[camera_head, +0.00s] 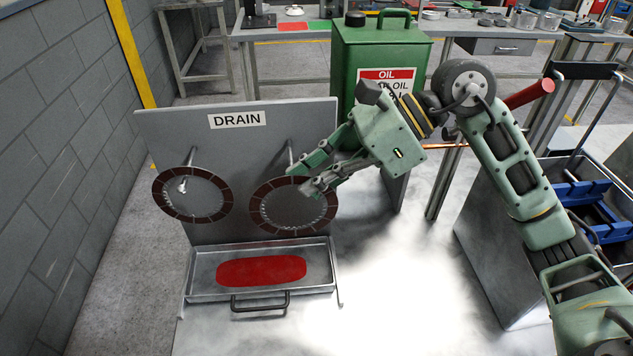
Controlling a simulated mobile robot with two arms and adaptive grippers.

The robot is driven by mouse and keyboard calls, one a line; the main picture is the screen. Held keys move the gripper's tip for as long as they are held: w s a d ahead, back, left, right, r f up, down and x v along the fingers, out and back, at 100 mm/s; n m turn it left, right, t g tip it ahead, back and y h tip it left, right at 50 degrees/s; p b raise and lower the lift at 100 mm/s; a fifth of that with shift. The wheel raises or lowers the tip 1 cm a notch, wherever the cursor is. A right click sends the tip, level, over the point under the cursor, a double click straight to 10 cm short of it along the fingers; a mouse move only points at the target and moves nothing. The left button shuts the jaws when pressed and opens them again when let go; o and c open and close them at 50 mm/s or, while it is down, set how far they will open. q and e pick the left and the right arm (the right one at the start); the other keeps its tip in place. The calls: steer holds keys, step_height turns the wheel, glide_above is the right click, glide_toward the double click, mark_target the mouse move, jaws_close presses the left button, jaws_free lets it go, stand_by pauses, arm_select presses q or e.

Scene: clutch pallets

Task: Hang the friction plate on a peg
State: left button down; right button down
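My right gripper (300,182) reaches in from the right to the upper rim of the right friction plate (262,222). Its two fingers show a gap between their tips, with the plate's rim at the tips; it looks open. The right friction plate is a ring with a brown segmented face and toothed inner edge. It is upright at the right peg (290,152) of the grey DRAIN board (237,140); the fingers hide the peg's end. Another friction plate (163,203) hangs on the left peg (191,157). My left gripper is out of view.
A metal tray (322,284) with red liquid and a black front handle (261,300) lies below the plates. A green oil can (360,50) stands behind my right gripper. Blue bins (583,192) are at the right. A brick wall (55,150) is at the left.

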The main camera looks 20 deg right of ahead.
steer(key=w+d+f, duration=0.1)
steer(key=w, duration=0.5)
steer(key=shift+w+d+f+p, duration=0.2)
steer(key=shift+w+p, duration=0.05)
steer(key=shift+p, duration=0.1)
stand_by(0.5)
steer(key=c, duration=2.5)
jaws_free()
steer(key=o, duration=0.6)
steer(key=shift+o, duration=0.2)
steer(key=w+v, duration=0.1)
steer(key=v, duration=0.5)
steer(key=shift+s+d+r+p, duration=0.2)
steer(key=shift+s+r+p, duration=0.2)
steer(key=shift+s, duration=0.1)
